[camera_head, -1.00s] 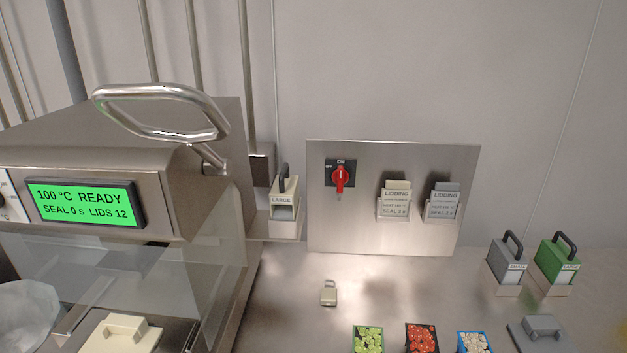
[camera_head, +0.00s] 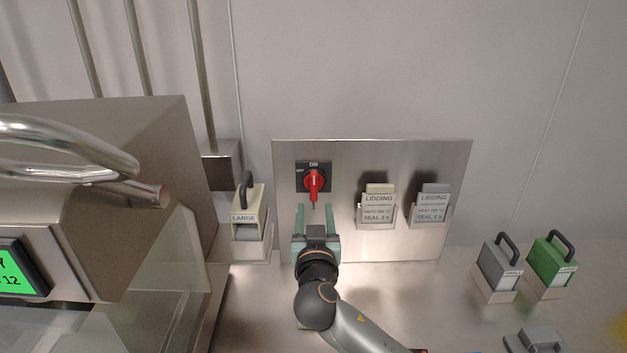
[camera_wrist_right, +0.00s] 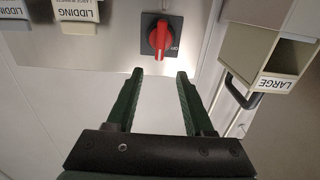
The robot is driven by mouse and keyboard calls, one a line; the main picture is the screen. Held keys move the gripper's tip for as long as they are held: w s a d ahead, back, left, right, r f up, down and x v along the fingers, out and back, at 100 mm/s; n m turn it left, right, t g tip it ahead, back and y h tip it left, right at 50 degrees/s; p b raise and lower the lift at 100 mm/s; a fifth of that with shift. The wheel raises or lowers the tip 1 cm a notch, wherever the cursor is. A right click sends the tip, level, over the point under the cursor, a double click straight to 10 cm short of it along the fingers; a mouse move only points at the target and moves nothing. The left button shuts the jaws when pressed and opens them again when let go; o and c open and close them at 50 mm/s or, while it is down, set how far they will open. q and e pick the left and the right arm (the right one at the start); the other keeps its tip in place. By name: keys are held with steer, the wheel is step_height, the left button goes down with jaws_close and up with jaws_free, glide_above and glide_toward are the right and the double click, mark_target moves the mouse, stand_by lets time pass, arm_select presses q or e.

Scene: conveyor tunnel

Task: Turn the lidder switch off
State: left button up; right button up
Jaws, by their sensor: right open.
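The lidder switch (camera_head: 314,181) is a red rotary knob on a black plate marked ON at the top and OFF at the left. It is mounted on a steel panel (camera_head: 340,231). The knob stands upright, in line with ON. In the right wrist view the switch (camera_wrist_right: 160,38) shows just beyond my fingertips, upside down. My right gripper (camera_head: 315,208) is open and empty just below the knob, its two green fingers pointing up and apart from it. It also shows in the wrist view (camera_wrist_right: 158,75). My left gripper is not in view.
The lidding machine (camera_head: 130,190) with its bar handle stands at the left. A beige LARGE block (camera_head: 248,210) sits in a holder left of the panel. Two LIDDING card holders (camera_head: 378,206) (camera_head: 431,204) hang right of the switch. Grey (camera_head: 499,263) and green (camera_head: 552,258) blocks stand at right.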

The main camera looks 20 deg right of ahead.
mark_target(314, 183)
steer(key=p+x, duration=0.1)
steer(key=x, duration=1.1)
steer(key=shift+f+p, duration=0.1)
steer(key=shift+p, duration=0.3)
steer(key=shift+s, duration=0.1)
jaws_close()
